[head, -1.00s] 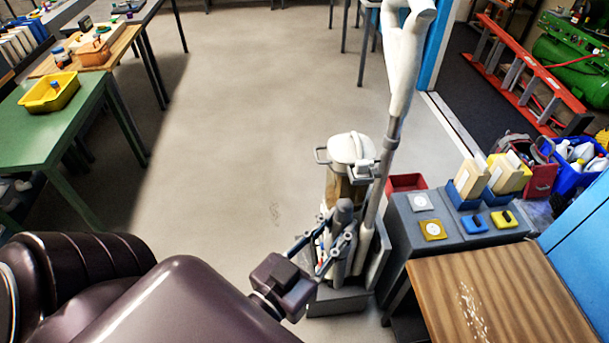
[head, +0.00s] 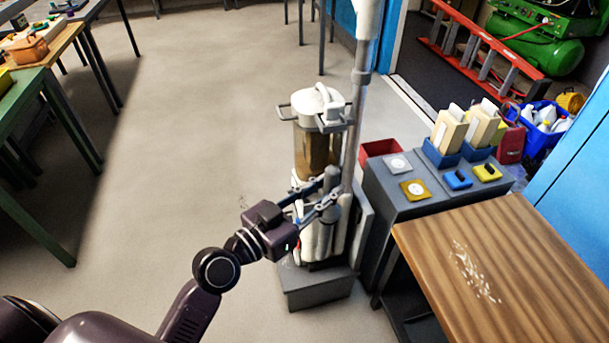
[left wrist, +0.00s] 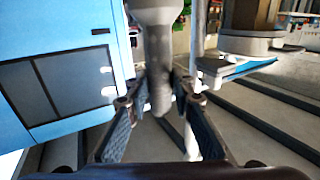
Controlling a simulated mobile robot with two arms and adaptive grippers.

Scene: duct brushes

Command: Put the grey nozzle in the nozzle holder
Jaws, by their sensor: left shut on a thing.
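My left gripper (head: 328,194) is shut on the grey nozzle (head: 331,182), a thick upright tube at the front of a vacuum unit. In the left wrist view the grey nozzle (left wrist: 157,62) stands between the two finger pads of the left gripper (left wrist: 158,100), with its rounded lower end pointing down. White upright parts (head: 312,235) of the unit stand just behind and below the gripper. I cannot tell for sure which part is the nozzle holder, as the gripper and nozzle cover some of this area. My right gripper is not in view.
The vacuum unit has a clear brown canister (head: 317,150), a tall pipe (head: 358,110) and a grey base (head: 318,287). A grey cabinet (head: 430,212) and a wooden table (head: 500,265) stand close on the right. The floor to the left is clear.

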